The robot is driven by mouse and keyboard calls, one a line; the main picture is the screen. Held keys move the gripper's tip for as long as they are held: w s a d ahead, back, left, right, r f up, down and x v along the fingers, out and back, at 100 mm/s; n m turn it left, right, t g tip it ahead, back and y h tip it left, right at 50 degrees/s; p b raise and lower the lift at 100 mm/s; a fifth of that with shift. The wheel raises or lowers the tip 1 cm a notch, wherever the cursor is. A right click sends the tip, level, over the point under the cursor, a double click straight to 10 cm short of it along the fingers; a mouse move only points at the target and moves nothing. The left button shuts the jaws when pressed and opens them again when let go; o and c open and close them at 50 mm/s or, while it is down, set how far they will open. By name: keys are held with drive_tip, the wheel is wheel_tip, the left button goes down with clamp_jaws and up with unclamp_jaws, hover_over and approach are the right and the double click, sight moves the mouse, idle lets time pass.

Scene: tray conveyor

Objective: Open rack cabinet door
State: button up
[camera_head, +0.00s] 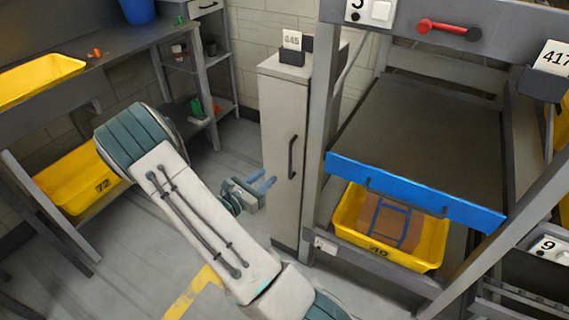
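A tall narrow light-grey cabinet (283,200) stands upright in the middle, against the left side of the conveyor rack. Its front door looks closed and carries a dark vertical bar handle (292,157) on the upper half. My gripper (264,184) is just left of the cabinet, lower than the handle and apart from it in the picture. Its two blue-grey fingers point right, with a gap between them and nothing held. My arm comes up from the bottom and partly hides the gripper's base.
A yellow tote (390,228) sits under the blue-edged conveyor (410,190) at right. A sign (292,40) marked 645 stands on the cabinet. At left are a workbench (110,55) and another yellow tote (80,180). Grey floor (235,140) is clear left of the cabinet.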

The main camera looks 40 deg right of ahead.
drive_tip(key=w+d, duration=0.2)
drive_tip(key=d, duration=0.7)
drive_tip(key=shift+d, duration=0.2)
clamp_jaws()
drive_tip(key=shift+a, duration=0.1)
